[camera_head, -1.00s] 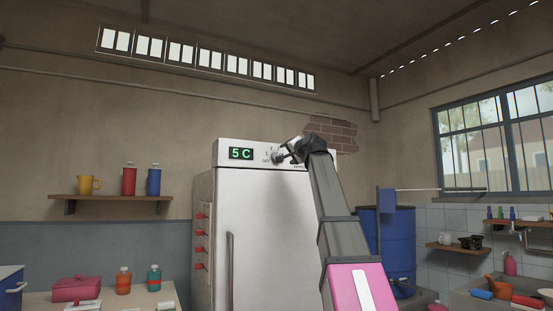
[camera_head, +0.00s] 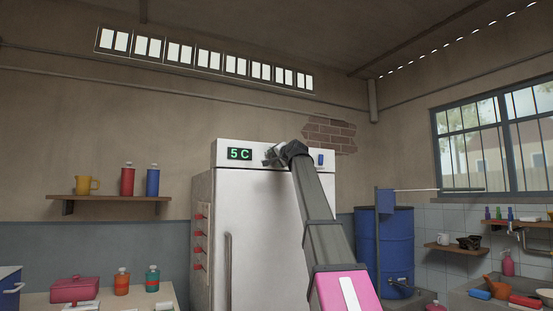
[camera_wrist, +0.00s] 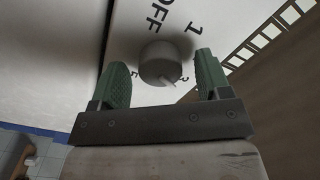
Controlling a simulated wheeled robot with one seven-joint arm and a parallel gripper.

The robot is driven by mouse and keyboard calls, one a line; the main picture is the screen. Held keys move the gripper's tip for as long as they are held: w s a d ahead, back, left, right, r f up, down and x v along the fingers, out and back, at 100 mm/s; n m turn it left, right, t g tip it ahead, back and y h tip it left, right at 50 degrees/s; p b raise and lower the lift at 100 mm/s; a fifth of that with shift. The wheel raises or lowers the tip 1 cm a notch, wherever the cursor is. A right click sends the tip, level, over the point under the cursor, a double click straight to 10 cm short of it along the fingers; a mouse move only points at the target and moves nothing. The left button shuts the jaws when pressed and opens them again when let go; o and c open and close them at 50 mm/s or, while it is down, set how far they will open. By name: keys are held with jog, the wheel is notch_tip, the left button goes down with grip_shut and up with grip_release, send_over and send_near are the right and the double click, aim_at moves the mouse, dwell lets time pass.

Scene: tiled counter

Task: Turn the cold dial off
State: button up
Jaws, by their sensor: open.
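The cold dial (camera_wrist: 160,62) is a round grey knob on the fridge's white top panel. In the wrist view it sits between the two green fingers of my open gripper (camera_wrist: 161,66), with small gaps on both sides. Its light pointer is turned toward the lower right, near the 3, away from the printed OFF above it. In the head view my gripper (camera_head: 273,156) is at the panel and hides the dial. The green display (camera_head: 239,154) left of it reads 5 C.
The tall white fridge (camera_head: 265,220) has a long handle low on its door. A blue switch-like patch (camera_head: 321,160) is on the panel right of my gripper. A blue barrel (camera_head: 385,245) stands to the right, and a shelf (camera_head: 110,198) with a mug and bottles hangs left.

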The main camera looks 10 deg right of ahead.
jog(key=c, duration=0.9)
jog(key=shift+n, duration=0.3)
jog(key=shift+d+n, duration=0.1)
jog(key=shift+n, duration=13.9)
jog(key=o, duration=0.9)
